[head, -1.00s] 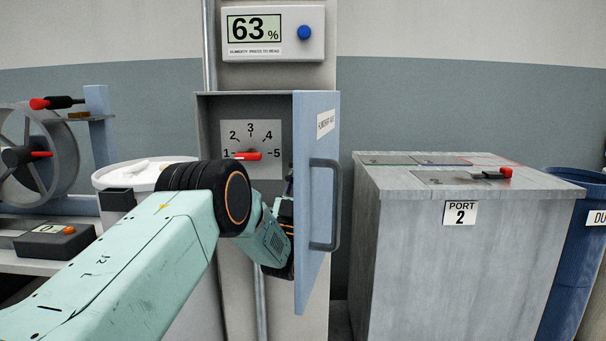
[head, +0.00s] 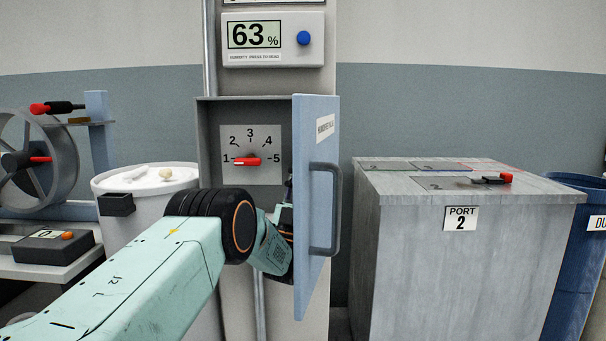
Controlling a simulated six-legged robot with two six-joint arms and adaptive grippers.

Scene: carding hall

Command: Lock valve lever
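The valve lever (head: 246,161) is a small red handle on a pale dial plate numbered 1 to 5. It lies level and points left, towards 1. The plate sits inside an open grey wall box (head: 209,150). The box's blue door (head: 313,230) stands swung open on the right, with a dark bar handle (head: 334,210). My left gripper (head: 284,240) is below and right of the lever, beside the inner face of the door and apart from the lever. Its fingers are mostly hidden by my wrist and the door. My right gripper is out of view.
A humidity display (head: 273,40) reading 63% with a blue button is above the box. A grey cabinet (head: 420,260) marked PORT 2 and a blue bin (head: 575,270) stand right. A white drum (head: 155,215), a wheel machine (head: 40,170) and a small button box (head: 50,246) are left.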

